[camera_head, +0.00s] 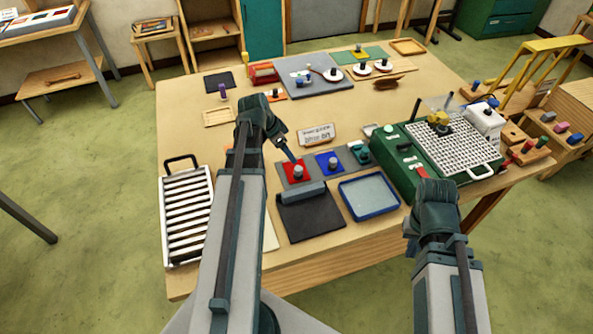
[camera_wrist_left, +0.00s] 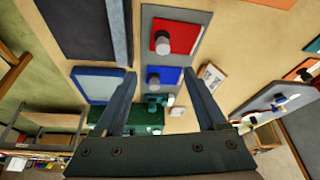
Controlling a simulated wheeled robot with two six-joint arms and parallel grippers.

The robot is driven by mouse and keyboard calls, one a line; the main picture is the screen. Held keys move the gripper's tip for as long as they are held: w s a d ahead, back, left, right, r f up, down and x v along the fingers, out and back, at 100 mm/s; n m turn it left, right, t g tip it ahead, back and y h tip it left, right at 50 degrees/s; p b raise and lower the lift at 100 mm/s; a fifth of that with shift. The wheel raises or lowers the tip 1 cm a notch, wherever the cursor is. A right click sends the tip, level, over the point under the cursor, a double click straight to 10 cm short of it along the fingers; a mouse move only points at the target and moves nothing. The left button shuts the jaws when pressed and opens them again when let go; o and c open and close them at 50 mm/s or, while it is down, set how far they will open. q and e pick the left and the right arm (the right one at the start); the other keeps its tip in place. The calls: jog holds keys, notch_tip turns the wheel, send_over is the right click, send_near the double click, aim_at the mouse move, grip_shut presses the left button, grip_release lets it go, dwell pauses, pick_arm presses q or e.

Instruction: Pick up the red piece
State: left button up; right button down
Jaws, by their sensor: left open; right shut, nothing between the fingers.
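The red piece (camera_head: 289,178), a flat square with a grey knob, lies on a grey pad near the table's middle. In the left wrist view the red piece (camera_wrist_left: 185,33) shows at the top, beyond the fingertips. My left gripper (camera_head: 289,147) is open, empty and above the table, just behind and left of the red piece. In the left wrist view its fingers (camera_wrist_left: 159,73) are apart, with the blue piece (camera_wrist_left: 171,76) seen between them. My right gripper (camera_head: 437,188) is shut and empty in front of the green machine; its fingertips are mostly hidden.
The blue piece (camera_head: 325,168) and a green piece sit right of the red one. A dark mat (camera_head: 310,218) with a grey bar and a blue-rimmed tray (camera_head: 370,212) lie in front. A white rack (camera_head: 163,215) stands left. The green machine (camera_head: 382,172) stands right.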

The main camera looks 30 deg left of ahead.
aim_at(298, 168)
pick_arm(q)
jog(key=b+x, duration=0.7)
jog(key=x, duration=0.1)
jog(key=shift+w+f+b, duration=0.15)
jog(key=shift+f+b, duration=0.15)
jog(key=shift+b, duration=0.1)
jog(key=b+x, duration=0.4)
jog(key=shift+a+f, duration=0.3)
jog(key=shift+a, duration=0.05)
jog(key=shift+w+d+f+b, duration=0.15)
jog(key=shift+w+f+b, duration=0.05)
jog(key=shift+f+b, duration=0.25)
jog(key=shift+r, duration=0.15)
grip_shut()
